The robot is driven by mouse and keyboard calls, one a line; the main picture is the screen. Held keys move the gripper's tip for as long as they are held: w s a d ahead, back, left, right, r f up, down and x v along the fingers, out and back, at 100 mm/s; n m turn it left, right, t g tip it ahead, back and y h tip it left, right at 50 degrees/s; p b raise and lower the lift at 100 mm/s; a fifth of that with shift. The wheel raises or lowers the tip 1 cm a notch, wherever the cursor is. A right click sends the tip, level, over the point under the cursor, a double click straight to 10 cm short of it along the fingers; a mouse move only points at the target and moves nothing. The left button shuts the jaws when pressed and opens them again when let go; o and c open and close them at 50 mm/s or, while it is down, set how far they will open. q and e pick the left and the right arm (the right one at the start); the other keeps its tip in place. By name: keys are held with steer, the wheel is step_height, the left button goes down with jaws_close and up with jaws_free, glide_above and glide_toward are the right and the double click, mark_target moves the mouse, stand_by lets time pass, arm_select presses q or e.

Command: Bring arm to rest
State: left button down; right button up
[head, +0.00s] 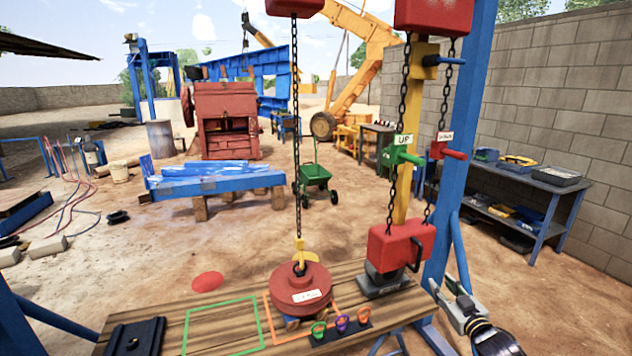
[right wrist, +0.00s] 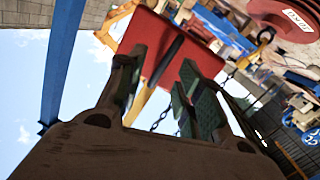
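My right gripper (head: 443,284) is at the lower right, beside the right end of the wooden bench (head: 170,322) and near the blue post. In the right wrist view its two fingers (right wrist: 160,88) stand apart, with nothing held between them. A red block with a black handle (head: 400,245) stands on the bench to the gripper's left, apart from it. In the right wrist view the red block (right wrist: 150,45) shows beyond the fingers. My left gripper is not in view.
A round red weight (head: 300,289) sits on the bench under a yellow hook (head: 299,250) and chain, at the orange outline. The green outline (head: 222,326) is empty. A blue post (head: 458,150) rises near my right arm. A green UP handle (head: 402,156) and red handle (head: 448,151) hang above.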

steer(key=s+d+f+g+h, duration=0.2)
steer(key=d+f, duration=0.4)
steer(key=f, duration=0.4)
steer(key=s+d+f+g+h, duration=0.15)
steer(key=d+f, duration=0.35)
steer(key=f, duration=0.5)
steer(key=s+d+f+g, duration=0.1)
steer(key=s+f+g, duration=0.1)
steer(key=s+f, duration=0.45)
steer(key=s+d+f+g, duration=0.1)
steer(key=s+f+g, duration=0.15)
steer(key=f, duration=0.65)
steer(key=s+d+f+g, duration=0.1)
steer(key=s+f, duration=0.4)
steer(key=f, duration=0.2)
steer(key=s+a+f+m+g, duration=0.15)
steer(key=s+a+f, duration=0.25)
steer(key=s+f, duration=0.65)
steer(key=s+a+f+g, duration=0.3)
steer(key=s+a+f, duration=0.35)
steer(key=s, duration=0.65)
steer(key=s+a+f+g+y, duration=0.1)
steer(key=s+a+f, duration=0.2)
steer(key=s+a, duration=0.4)
steer(key=s+a+f+g, duration=0.2)
steer(key=s+a+f, duration=0.1)
steer(key=s+a, duration=0.5)
steer(key=s, duration=0.3)
steer(key=shift+s+f+y, duration=0.2)
steer(key=shift+y, duration=0.15)
